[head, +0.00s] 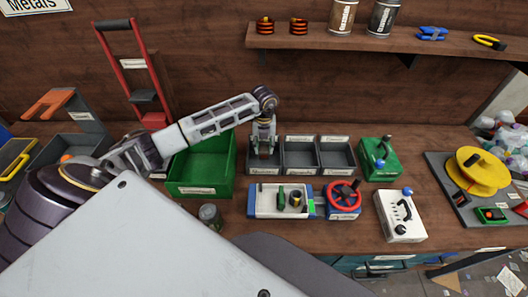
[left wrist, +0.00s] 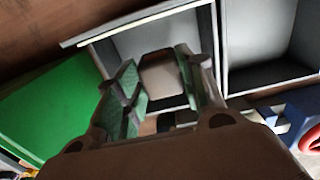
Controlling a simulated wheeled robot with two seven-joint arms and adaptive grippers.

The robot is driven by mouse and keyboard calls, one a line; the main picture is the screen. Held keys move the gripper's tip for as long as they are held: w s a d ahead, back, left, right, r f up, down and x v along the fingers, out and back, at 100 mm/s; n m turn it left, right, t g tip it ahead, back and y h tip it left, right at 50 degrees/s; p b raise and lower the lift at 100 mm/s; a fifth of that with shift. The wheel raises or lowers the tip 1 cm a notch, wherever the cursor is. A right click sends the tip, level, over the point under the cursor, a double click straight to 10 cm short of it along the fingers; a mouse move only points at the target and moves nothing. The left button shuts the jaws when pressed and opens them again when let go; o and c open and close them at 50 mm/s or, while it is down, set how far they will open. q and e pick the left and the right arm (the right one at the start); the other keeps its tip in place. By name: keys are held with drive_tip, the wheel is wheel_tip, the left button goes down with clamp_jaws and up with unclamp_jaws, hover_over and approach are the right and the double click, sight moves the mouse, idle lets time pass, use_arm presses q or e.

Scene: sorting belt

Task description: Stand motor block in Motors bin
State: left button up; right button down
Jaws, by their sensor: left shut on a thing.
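My left gripper (head: 263,146) reaches down over the leftmost of three small grey bins (head: 250,165). Its fingers are shut on the motor block, which is mostly hidden in the head view. In the left wrist view a tan-grey block (left wrist: 160,76) shows between the green-padded fingers (left wrist: 160,90), with the grey bin (left wrist: 112,50) around and beyond it. I cannot tell whether the block touches the bin floor. The bin labels are too small to read surely. My right gripper is not in view.
A large green bin (head: 230,165) stands left of the grey bins, with two more grey bins (head: 300,169) (head: 336,170) to the right. A tray of parts (head: 265,209) and a red wheel (head: 343,194) are in front. A shelf (head: 400,45) hangs behind.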

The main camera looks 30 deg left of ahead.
sight(264, 147)
use_arm(q)
drive_tip(key=shift+f, duration=1.85)
drive_tip(key=shift+f, duration=0.15)
drive_tip(key=o, duration=1.2)
drive_tip(key=shift+r, duration=0.2)
wheel_tip(264, 147, up, 12)
drive_tip(key=shift+f+b, duration=0.1)
drive_tip(key=shift+b, duration=0.2)
